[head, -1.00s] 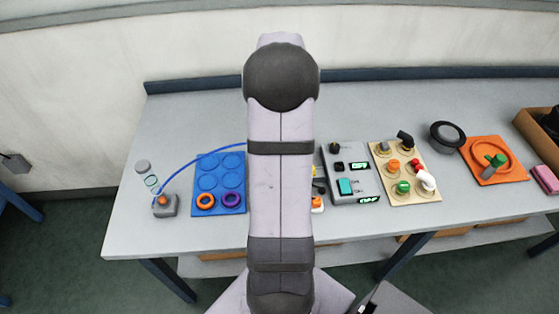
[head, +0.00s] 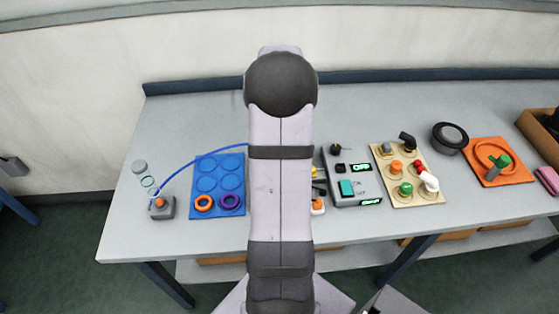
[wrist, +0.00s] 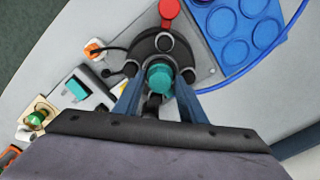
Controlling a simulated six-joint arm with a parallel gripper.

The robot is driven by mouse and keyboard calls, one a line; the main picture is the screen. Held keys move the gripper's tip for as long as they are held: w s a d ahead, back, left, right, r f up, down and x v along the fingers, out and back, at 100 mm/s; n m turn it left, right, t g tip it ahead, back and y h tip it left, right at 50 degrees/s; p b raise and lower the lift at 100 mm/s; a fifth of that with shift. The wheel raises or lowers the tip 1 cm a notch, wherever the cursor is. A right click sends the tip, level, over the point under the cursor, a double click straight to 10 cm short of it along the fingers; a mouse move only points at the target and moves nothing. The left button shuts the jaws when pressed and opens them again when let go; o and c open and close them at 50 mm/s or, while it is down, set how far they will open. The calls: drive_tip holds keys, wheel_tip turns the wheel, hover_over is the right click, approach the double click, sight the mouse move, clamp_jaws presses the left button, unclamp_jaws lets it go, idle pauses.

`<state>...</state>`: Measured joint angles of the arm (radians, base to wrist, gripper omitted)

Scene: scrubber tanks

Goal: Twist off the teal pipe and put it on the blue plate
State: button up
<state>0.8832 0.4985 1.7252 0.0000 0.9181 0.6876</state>
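The teal pipe (wrist: 160,78) shows from above in the wrist view as a round teal top, standing in a dark round fitting with several ports. My gripper (wrist: 159,90) is open, with one blue finger on each side of the pipe. Small gaps seem to show between fingers and pipe; contact is unclear. In the head view my arm hides the pipe and the gripper. The blue plate (head: 217,190) lies on the table left of my arm, with an orange ring and a purple ring on its front circles. Its edge also shows in the wrist view (wrist: 232,68).
A red part (wrist: 169,9) sticks up beside the fitting. Right of my arm stand a switch box (head: 350,178), a tan valve board (head: 408,178) and an orange plate (head: 512,172).

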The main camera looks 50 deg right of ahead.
clamp_jaws()
drive_tip(key=shift+n, duration=0.3)
drive_tip(key=shift+n+p, duration=0.4)
drive_tip(key=shift+n, duration=0.1)
drive_tip(key=shift+n+p, duration=0.35)
drive_tip(key=shift+n, duration=0.35)
drive_tip(key=shift+n, duration=0.4)
drive_tip(key=shift+n+p, duration=0.35)
drive_tip(key=shift+n, duration=0.05)
